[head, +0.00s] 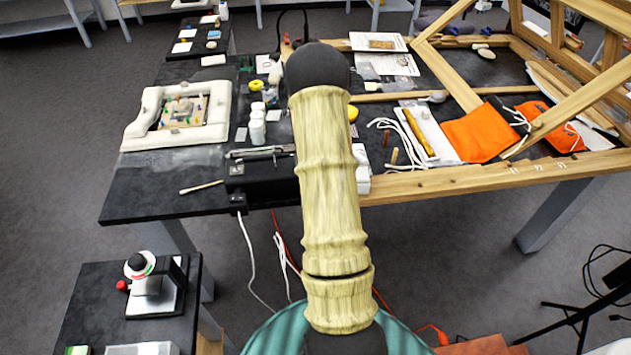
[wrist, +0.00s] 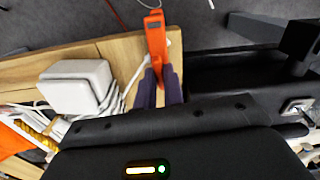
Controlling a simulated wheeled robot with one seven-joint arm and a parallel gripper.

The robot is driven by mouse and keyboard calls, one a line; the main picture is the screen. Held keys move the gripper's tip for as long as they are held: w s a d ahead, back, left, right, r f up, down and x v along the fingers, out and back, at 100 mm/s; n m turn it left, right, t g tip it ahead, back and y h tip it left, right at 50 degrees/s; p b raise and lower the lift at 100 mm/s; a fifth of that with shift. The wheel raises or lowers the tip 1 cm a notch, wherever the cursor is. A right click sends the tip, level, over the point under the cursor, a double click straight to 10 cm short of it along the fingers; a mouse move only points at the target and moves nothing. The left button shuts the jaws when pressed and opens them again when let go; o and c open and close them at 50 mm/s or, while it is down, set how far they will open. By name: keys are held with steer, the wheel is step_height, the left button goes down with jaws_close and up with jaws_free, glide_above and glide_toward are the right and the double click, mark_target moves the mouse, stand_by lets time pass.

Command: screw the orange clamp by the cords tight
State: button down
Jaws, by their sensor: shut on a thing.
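The orange clamp (wrist: 155,32) sits at the edge of the wooden board (wrist: 115,55) in the wrist view. My gripper (wrist: 159,76), with two dark purple fingers, is shut on the lower end of the clamp. White cords (wrist: 138,76) run beside the clamp, close to the left finger. How tight the clamp is cannot be told. In the head view my arm hides both the clamp and my gripper.
A white box (wrist: 78,87) stands left of the clamp, and a black device (wrist: 232,75) lies to its right. Orange cloth (head: 480,132), white bottles (head: 257,128) and a wooden frame (head: 455,80) occupy the table (head: 150,195). Its front left corner is mostly clear.

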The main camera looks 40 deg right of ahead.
steer(key=shift+w+r+m, duration=0.1)
steer(key=shift+w+m, duration=0.05)
steer(key=shift+m, duration=0.45)
steer(key=c, duration=1.5)
jaws_free()
step_height(320, 180, up, 17)
steer(key=b, duration=0.3)
steer(key=shift+r, duration=0.2)
